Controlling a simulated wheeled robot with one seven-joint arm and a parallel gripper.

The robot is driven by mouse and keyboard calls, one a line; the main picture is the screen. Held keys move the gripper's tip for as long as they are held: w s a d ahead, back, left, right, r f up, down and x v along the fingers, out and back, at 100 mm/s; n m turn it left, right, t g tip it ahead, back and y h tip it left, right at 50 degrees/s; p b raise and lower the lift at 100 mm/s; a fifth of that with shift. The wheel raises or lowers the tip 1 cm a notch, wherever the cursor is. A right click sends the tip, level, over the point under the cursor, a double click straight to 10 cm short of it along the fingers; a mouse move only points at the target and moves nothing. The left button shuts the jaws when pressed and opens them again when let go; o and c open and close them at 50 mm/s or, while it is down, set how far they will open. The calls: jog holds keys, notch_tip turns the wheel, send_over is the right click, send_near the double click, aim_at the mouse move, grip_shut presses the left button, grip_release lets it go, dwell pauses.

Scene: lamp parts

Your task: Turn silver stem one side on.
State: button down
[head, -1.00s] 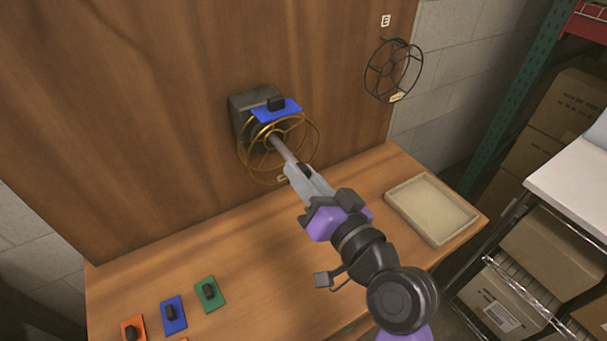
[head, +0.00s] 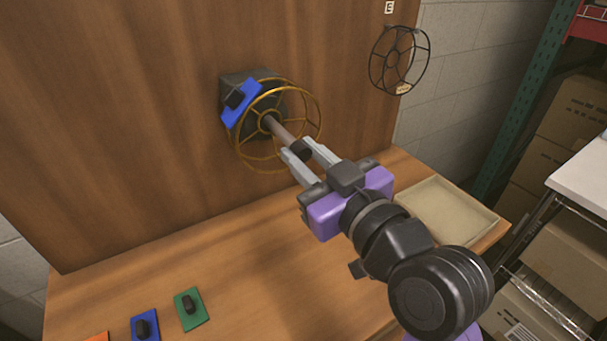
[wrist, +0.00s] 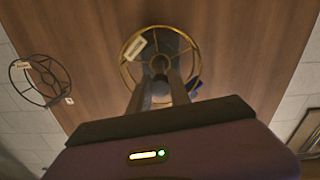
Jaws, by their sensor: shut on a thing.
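The silver stem (head: 283,133) sticks out from a dark mount (head: 232,77) on the upright wooden board. It ends in a dark tip (head: 302,150). A gold wire ring (head: 319,109) surrounds the stem near the board. A blue plate with a black knob (head: 240,103) sits tilted at the ring's upper left. My gripper (head: 307,153) is shut on the stem's dark end, one finger on each side. In the wrist view, my fingers (wrist: 160,90) reach toward the gold ring (wrist: 125,75); the stem is partly hidden between them.
A black wire ring (head: 428,62) hangs on the board's right side. An empty beige tray (head: 450,212) lies on the table to the right. Green (head: 193,316) and blue (head: 145,327) plates with black knobs lie at front left. The table's middle is clear.

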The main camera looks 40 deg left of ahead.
jog(key=shift+n+b, duration=1.5)
jog(key=c, duration=1.2)
grip_release()
jog(key=shift+d, duration=0.1)
jog(key=v, duration=0.7)
jog(key=shift+s+d+b, duration=0.15)
jog(key=shift+d+b, duration=0.15)
jog(key=shift+b, duration=0.05)
jog(key=shift+r, duration=0.1)
